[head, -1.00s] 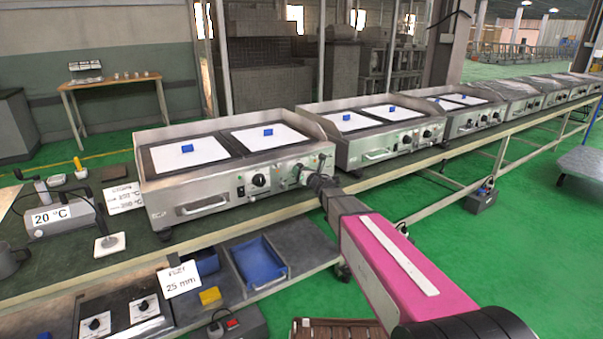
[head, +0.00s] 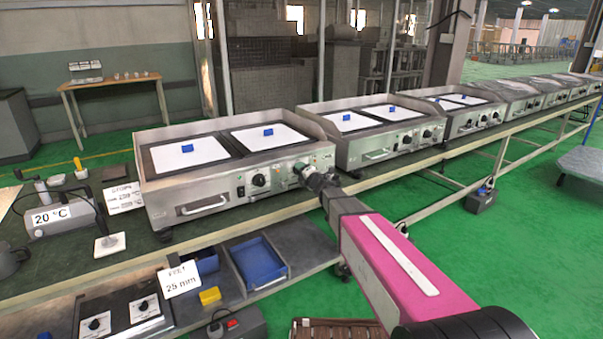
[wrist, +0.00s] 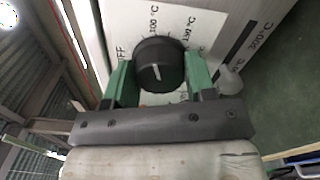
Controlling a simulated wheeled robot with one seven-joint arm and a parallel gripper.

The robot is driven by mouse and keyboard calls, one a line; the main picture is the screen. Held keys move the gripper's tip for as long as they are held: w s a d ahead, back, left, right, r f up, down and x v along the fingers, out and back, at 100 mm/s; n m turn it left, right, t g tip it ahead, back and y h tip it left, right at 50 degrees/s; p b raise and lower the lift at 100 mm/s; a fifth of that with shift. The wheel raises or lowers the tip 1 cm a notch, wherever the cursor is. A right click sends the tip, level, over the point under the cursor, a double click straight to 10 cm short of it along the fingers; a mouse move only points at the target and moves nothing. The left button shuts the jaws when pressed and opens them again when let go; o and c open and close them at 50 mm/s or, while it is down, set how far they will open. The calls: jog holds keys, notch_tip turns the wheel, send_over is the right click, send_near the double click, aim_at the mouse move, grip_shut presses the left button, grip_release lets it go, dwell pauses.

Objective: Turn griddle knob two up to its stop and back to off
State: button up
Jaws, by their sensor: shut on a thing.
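The near griddle (head: 215,211) stands on the bench, with two white plates on top, each carrying a blue block. Its left black knob (head: 259,180) shows clear on the front panel. My gripper (head: 305,172) is at the right part of that panel, where it hides the right knob in the head view. In the wrist view, my gripper's green fingers (wrist: 160,76) are shut on the black knob (wrist: 158,58), one finger on each side. The knob has a white pointer line. Its scale plate (wrist: 196,22) shows 100 °C, 150 °C and a partly covered OFF at left.
More griddles (head: 375,140) stand in a row to the right along the same bench. A 20 °C device (head: 55,215) is at the left. A blue tray (head: 259,262) sits on the lower shelf.

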jog(key=m, duration=1.3)
jog(key=shift+m, duration=0.4)
jog(key=m, duration=1)
jog(key=shift+m, duration=0.3)
jog(key=shift+f+m, duration=0.1)
jog(key=shift+m, duration=1.6)
jog(key=o, duration=0.9)
jog(key=shift+o, duration=0.2)
jog(key=shift+s+d, duration=0.1)
jog(key=shift+s, duration=0.05)
